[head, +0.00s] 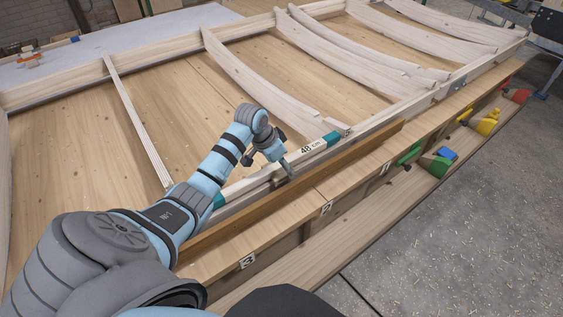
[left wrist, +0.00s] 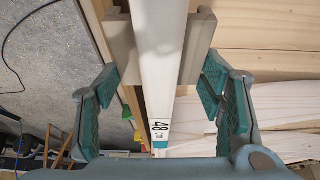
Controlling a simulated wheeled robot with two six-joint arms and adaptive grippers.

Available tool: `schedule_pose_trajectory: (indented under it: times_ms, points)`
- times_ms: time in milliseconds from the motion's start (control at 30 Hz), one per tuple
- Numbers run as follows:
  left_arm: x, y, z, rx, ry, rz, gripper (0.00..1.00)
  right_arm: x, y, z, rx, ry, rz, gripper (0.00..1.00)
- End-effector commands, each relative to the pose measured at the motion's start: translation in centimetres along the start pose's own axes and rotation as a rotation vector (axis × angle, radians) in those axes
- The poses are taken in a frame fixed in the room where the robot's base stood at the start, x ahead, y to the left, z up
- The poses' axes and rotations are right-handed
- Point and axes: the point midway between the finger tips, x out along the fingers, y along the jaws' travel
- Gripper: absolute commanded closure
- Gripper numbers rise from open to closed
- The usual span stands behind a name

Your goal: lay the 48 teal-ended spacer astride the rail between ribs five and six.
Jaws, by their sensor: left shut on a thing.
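The spacer (head: 308,150) is a long pale bar marked 48 cm with teal ends. It lies along the pale front rail (head: 405,104) of the frame, close above or on it; I cannot tell whether it touches. My left gripper (head: 280,162) is at the bar's middle and shut on it. In the left wrist view the spacer (left wrist: 158,60) runs between my left gripper's teal pads (left wrist: 162,95), with beige block faces (left wrist: 202,45) on either side of it. Curved ribs (head: 255,85) cross the frame behind. My right gripper is not in view.
A brown strip (head: 300,193) and a bench ledge (head: 290,222) with numbered tags run in front of the rail. Red, yellow (head: 484,122), green and blue pieces sit along the ledge to the right. A thin straight slat (head: 137,120) crosses the frame at left.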

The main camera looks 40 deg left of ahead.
Motion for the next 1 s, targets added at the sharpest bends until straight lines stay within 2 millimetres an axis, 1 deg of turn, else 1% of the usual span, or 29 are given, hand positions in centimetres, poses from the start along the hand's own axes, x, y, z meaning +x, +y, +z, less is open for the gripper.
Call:
schedule_pose_trajectory:
  times_ms: [267, 1000]
  points:
    - [0.0, 0.0, 0.0, 0.000, 0.001, 0.000, 0.88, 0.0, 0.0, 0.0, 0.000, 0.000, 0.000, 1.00]
    - [1.0, 0.0, 0.4, 0.000, 0.001, 0.000, 0.88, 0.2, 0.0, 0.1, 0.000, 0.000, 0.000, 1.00]
